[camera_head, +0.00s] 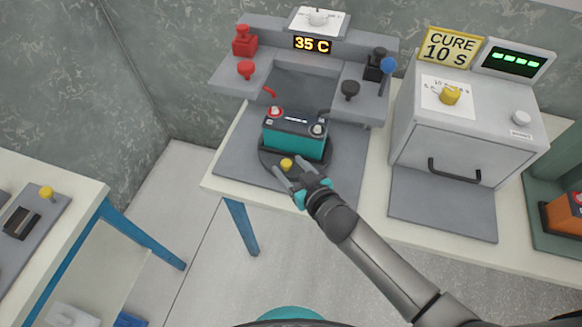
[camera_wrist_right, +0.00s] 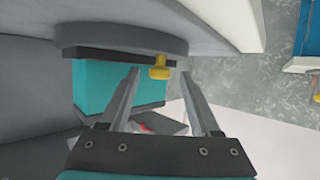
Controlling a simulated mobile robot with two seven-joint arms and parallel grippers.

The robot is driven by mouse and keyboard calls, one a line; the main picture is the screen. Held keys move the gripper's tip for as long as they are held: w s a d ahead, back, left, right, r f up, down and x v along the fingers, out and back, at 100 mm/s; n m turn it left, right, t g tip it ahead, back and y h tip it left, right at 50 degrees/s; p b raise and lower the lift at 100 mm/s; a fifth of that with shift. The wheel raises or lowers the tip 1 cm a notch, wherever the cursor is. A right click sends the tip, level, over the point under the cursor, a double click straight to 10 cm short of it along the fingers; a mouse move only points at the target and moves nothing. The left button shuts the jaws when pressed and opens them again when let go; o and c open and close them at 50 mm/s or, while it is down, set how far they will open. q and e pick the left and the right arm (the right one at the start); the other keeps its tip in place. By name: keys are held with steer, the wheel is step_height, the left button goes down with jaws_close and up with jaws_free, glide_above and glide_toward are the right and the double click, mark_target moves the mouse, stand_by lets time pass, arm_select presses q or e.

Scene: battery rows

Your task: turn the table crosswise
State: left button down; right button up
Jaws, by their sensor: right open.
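The table is a dark round turntable (camera_head: 268,160) on the grey station plate, also in the right wrist view (camera_wrist_right: 120,45). A teal battery with a black top (camera_head: 295,138) stands on it, long side roughly left to right in the head view; its teal side shows in the right wrist view (camera_wrist_right: 90,88). A yellow knob (camera_head: 286,163) sits at the turntable's near edge. My right gripper (camera_head: 289,168) is open, with its fingertips on either side of the knob; in the wrist view (camera_wrist_right: 159,75) gaps show beside the knob (camera_wrist_right: 160,68). My left gripper is out of view.
Behind the battery is a grey station with a 35 C display (camera_head: 312,44), red parts (camera_head: 244,42) at left and black ones (camera_head: 377,66) at right. A curing box (camera_head: 465,140) stands to the right. Another table (camera_head: 60,215) is at left, across open floor.

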jaws_close()
stand_by(0.5)
stand_by(0.9)
